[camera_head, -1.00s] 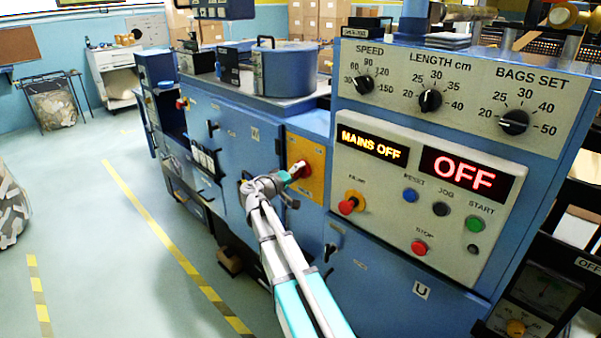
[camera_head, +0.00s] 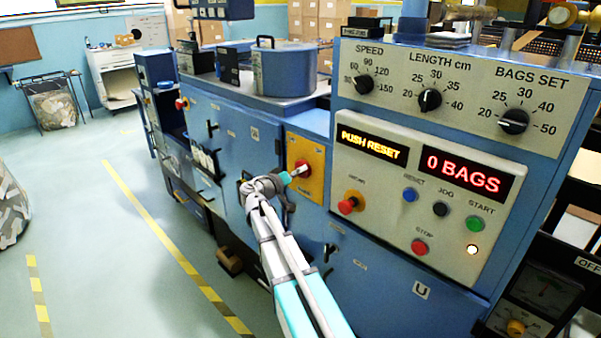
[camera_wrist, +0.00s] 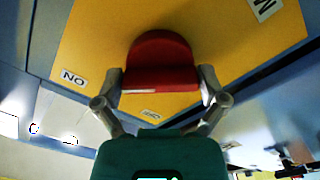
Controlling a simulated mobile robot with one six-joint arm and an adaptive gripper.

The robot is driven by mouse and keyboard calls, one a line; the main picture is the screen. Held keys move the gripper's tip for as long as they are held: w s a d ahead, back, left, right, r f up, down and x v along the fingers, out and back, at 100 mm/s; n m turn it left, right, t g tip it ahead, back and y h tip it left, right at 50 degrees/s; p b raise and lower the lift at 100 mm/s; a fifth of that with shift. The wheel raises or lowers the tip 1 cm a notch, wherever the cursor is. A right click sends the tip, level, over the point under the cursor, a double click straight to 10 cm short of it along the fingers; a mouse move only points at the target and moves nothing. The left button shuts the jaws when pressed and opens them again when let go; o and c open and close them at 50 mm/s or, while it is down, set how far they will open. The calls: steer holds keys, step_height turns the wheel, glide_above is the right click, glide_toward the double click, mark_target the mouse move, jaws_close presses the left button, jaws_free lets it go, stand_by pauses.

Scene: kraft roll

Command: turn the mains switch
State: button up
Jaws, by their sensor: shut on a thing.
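The mains switch is a red knob (camera_head: 302,170) on a yellow plate (camera_head: 313,192) on the blue machine's front. In the wrist view the red knob (camera_wrist: 160,62) sits between my two fingers, with the yellow plate (camera_wrist: 90,45) behind it and an "ON" label at its left. My gripper (camera_wrist: 161,85) is shut on the knob; it also shows in the head view (camera_head: 290,177) at the plate. The left display (camera_head: 371,143) reads "PUSH RESET" and the right display (camera_head: 459,174) reads "0 BAGS".
Right of the plate is a control panel (camera_head: 380,240) with a red mushroom knob (camera_head: 348,205), a blue button (camera_head: 410,194), a green button (camera_head: 475,224) and a lit lamp (camera_head: 472,250). Open floor (camera_head: 90,270) lies to the left.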

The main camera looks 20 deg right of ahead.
steer(key=o, duration=0.8)
steer(key=shift+a, duration=0.25)
steer(key=v, duration=1.2)
steer(key=shift+d, duration=0.1)
